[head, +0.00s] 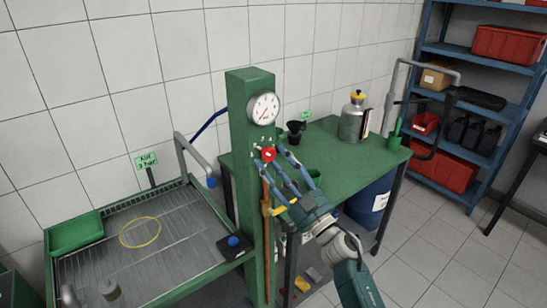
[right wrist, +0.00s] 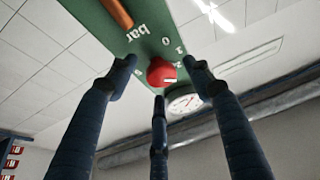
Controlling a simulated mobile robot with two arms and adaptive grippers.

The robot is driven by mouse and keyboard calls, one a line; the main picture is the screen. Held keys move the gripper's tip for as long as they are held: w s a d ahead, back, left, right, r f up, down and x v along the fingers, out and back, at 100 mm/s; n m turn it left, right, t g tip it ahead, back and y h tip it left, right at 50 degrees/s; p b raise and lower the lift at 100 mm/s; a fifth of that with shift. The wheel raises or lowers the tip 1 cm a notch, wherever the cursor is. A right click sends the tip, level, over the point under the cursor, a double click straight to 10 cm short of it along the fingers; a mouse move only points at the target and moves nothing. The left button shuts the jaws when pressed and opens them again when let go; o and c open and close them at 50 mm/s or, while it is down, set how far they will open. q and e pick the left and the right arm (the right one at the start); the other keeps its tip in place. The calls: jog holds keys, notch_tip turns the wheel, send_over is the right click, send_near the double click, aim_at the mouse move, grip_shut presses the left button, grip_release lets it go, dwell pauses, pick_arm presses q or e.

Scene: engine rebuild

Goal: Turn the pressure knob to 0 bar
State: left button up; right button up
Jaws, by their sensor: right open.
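The red pressure knob (head: 268,154) sits on the front of the green post (head: 250,84), below a round white gauge (head: 263,107). My right gripper (head: 274,156) is open, its three fingers spread close around the knob. In the right wrist view the red knob (right wrist: 160,72) shows between the fingertips (right wrist: 158,78), with gaps visible around it. Its white mark lies toward the lower right, on the side of the 2. The labels 0, 1, 2 and "bar" show on the green plate (right wrist: 128,40); another label is partly hidden by a finger. My left gripper is not in view.
A copper pipe (head: 266,245) and a yellow lever (head: 279,209) are below the knob, close to my right gripper. A wash tray (head: 170,215) stands left of the post. A green table (head: 345,155) with a metal canister (head: 354,120) stands behind and to the right.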

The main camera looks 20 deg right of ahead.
jog(key=shift+w+a+r, duration=0.15)
jog(key=shift+w, duration=0.25)
jog(key=shift+c, duration=0.2)
jog(key=c, duration=1.1)
jog(key=shift+n, duration=0.4)
